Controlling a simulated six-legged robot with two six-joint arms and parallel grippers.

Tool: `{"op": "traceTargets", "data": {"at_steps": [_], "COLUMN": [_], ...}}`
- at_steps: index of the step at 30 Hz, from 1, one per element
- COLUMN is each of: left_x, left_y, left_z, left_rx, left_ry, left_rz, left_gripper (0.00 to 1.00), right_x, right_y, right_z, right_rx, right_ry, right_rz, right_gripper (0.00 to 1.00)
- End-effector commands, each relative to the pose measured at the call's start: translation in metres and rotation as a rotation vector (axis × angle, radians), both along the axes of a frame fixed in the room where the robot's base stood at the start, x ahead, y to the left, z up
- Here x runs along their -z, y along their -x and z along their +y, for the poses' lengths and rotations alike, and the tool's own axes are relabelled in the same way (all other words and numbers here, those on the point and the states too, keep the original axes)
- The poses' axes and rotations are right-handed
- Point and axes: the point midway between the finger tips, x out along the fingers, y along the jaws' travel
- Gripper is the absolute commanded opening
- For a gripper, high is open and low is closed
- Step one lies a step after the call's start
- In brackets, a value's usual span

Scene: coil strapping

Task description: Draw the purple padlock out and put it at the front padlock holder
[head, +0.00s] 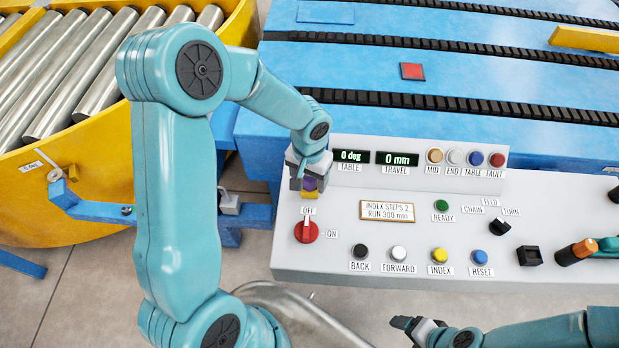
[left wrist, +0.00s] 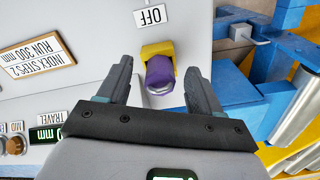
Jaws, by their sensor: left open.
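The purple padlock (head: 310,184) sits at a yellow hasp (head: 309,196) above the red OFF/ON switch (head: 306,232) on the grey panel. In the left wrist view the padlock (left wrist: 160,76) shows between my left fingers, with the yellow hasp (left wrist: 157,48) just beyond it. My left gripper (left wrist: 160,66) is open, one finger on each side of the padlock, with visible gaps. My right gripper (head: 408,324) is low in the head view, away from the padlock; its opening is unclear. I cannot tell which part is the front padlock holder.
The panel (head: 340,262) carries several buttons, a black knob (head: 500,227) and a black square socket (head: 530,257). An orange-and-black handle (head: 577,251) lies at its right. A blue bracket with a grey block (head: 229,203) and a yellow roller conveyor (head: 80,190) stand left.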

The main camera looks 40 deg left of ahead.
Motion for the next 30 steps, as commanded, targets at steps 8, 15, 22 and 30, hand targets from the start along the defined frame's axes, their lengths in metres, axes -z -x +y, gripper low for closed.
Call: {"op": "traceTargets", "data": {"at_steps": [8, 15, 22, 30], "left_x": [0.017, 0.017, 0.017, 0.017], "left_y": [-0.003, -0.003, -0.002, -0.002], "left_z": [0.0, 0.0, 0.0, 0.0], "left_rx": [0.0, 0.0, 0.0, 0.0], "left_ry": [0.0, 0.0, 0.0, 0.0], "left_rz": [-0.001, -0.001, -0.001, 0.0], "left_gripper": [0.65, 0.55, 0.29, 0.0], "right_x": [-0.001, -0.001, -0.001, -0.001], "right_y": [0.0, 0.0, 0.0, 0.0], "right_z": [0.0, 0.0, 0.0, 0.0], "right_rx": [0.0, 0.0, 0.0, 0.0], "right_ry": [0.0, 0.0, 0.0, 0.0], "right_rz": [0.0, 0.0, 0.0, 0.0], "right_gripper": [0.78, 0.78, 0.78, 0.78]}}
